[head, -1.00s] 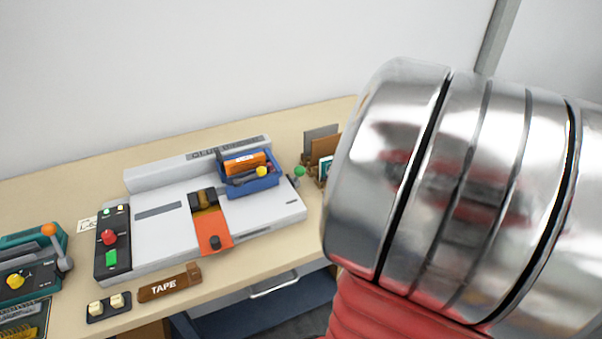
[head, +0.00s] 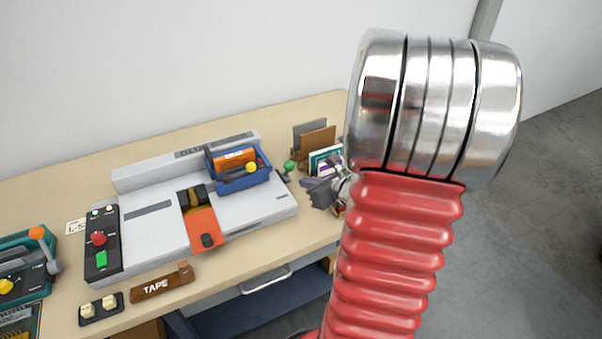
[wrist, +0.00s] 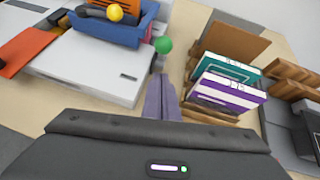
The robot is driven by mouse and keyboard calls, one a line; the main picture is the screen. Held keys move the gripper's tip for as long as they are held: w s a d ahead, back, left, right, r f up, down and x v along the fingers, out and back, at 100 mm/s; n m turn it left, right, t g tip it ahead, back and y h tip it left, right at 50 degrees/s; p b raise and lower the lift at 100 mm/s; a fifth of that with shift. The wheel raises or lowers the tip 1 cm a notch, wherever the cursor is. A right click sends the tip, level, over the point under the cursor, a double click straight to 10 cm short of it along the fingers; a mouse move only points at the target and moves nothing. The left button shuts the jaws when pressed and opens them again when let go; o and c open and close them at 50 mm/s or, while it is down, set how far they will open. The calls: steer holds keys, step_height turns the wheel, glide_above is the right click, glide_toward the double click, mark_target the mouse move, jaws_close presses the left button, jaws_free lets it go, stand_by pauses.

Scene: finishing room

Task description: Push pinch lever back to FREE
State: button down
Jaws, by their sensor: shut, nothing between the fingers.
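A lever with a green ball knob (head: 289,166) stands at the right end of the grey-white machine (head: 255,212). The lever also shows in the wrist view (wrist: 163,45), with its short stem below the knob. I cannot read a FREE mark on it. My gripper (head: 314,190) is shut and empty, to the right of the lever and near the machine's right end. In the wrist view my shut fingers (wrist: 161,92) point toward the lever, just short of its stem. I cannot tell whether they touch it. My arm hides part of the gripper in the head view.
A wooden rack with books and cards (wrist: 229,75) stands close to the right of my fingers. A teal device (head: 40,286) with an orange-knobbed lever is at far left. A TAPE block (head: 160,285) lies by the front edge.

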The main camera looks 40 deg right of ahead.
mark_target(287, 172)
steer(key=shift+w+d+r, duration=0.1)
steer(key=shift+w+r, duration=0.15)
steer(key=shift+w, duration=0.65)
steer(key=shift+w+d+r, duration=0.1)
steer(key=shift+w+r, duration=0.15)
steer(key=shift+w, duration=0.6)
steer(key=shift+w+a+r, duration=0.1)
steer(key=shift+w, duration=0.05)
